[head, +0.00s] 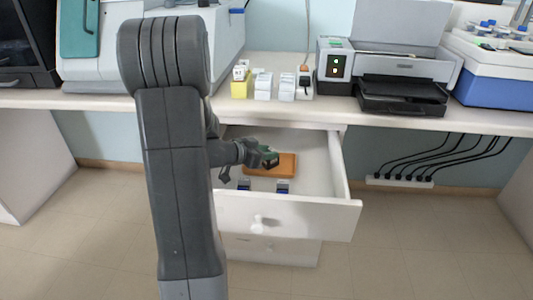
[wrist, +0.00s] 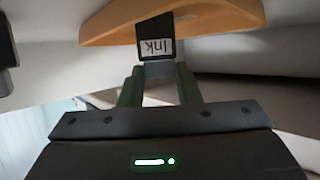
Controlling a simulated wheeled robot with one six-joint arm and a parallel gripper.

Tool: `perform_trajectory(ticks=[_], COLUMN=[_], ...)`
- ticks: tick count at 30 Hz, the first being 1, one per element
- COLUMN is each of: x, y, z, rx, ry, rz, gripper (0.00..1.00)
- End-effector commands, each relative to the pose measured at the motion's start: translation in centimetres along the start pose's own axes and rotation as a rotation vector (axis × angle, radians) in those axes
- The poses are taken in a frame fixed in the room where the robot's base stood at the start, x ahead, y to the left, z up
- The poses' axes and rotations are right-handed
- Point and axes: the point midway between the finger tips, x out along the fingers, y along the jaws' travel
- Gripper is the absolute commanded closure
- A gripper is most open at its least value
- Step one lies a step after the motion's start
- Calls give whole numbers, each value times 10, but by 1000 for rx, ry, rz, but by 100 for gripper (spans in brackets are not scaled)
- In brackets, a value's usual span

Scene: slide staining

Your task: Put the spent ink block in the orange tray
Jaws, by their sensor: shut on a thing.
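My gripper (head: 264,155) is over the open drawer, in front of and over the left part of the orange tray (head: 287,165). In the wrist view my gripper (wrist: 158,78) is shut on the ink block (wrist: 156,42), which is black and grey with an "Ink" label. The block overlaps the near edge of the orange tray (wrist: 212,20) in that view. I cannot tell whether it touches the tray. In the head view the block is mostly hidden by the fingertips.
The white drawer (head: 345,190) is pulled out below the counter. Two small dark-blue and white blocks, one on the left (head: 243,184) and one on the right (head: 282,187), stand in front of the tray. A yellow box (head: 240,85), white boxes and a printer (head: 403,85) stand on the counter.

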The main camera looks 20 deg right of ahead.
Motion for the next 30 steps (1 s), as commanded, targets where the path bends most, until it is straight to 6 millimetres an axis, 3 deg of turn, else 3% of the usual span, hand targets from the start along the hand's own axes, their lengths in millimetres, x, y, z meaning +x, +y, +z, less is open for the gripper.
perform_trajectory(ticks=[4, 5, 7, 8, 18, 30], x=[1, 1, 1, 1, 0, -64], y=[0, 0, 0, 0, 0, -1], z=[4, 3, 3, 3, -1, -2], rx=[-2, -1, -1, 0, 3, -1], ry=[0, 0, 0, 0, 0, 0], rz=[0, 0, 0, 0, -1, -4], gripper=[92, 64, 50, 48, 48, 48])
